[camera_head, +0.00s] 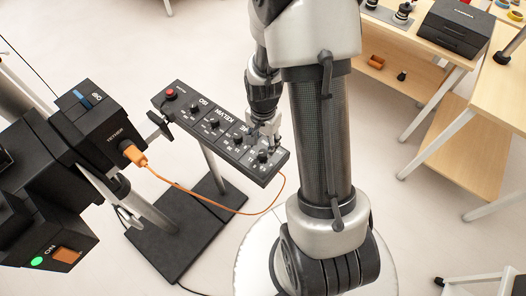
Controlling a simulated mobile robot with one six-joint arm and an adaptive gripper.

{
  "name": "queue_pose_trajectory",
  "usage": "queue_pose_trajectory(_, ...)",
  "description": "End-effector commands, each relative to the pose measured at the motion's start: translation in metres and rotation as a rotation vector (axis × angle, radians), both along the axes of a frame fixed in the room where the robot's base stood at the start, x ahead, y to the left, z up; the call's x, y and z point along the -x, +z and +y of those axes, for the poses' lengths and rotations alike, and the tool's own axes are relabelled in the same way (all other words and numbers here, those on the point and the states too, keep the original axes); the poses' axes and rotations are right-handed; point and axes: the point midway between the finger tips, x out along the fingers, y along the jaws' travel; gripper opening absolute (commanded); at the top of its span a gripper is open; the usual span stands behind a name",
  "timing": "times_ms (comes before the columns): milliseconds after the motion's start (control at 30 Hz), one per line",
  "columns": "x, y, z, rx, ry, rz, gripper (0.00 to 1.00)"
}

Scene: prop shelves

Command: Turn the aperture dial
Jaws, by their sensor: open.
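A black control panel (182,103) on a stand carries a row of small black dials and upside-down white lettering. I can read "ISO" and "KELVIN" on it. The dial at the panel's right end (262,157) has small white marks around it that look like numbers; its own label is hidden, so I cannot tell for sure that it is the aperture dial. My gripper (270,144) is open, pointing down at this right end. Its fingers are at or just above this dial; whether they touch it I cannot tell.
A red button (171,93) sits at the panel's left end. A black camera body (95,130) stands at left, with an orange cable (190,188) running below the panel. The stand's black base (185,230) lies on the floor. Wooden shelves (415,50) stand at right.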

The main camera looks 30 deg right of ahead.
Motion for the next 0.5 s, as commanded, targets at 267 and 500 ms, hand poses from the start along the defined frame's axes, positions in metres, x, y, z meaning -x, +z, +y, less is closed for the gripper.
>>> queue_pose_trajectory(267,0.0,-0.042,0.0,0.0,0.0,0.0,0.47)
queue_pose_trajectory(500,-0.001,-0.049,0.0,0.0,0.0,-0.001,0.47)
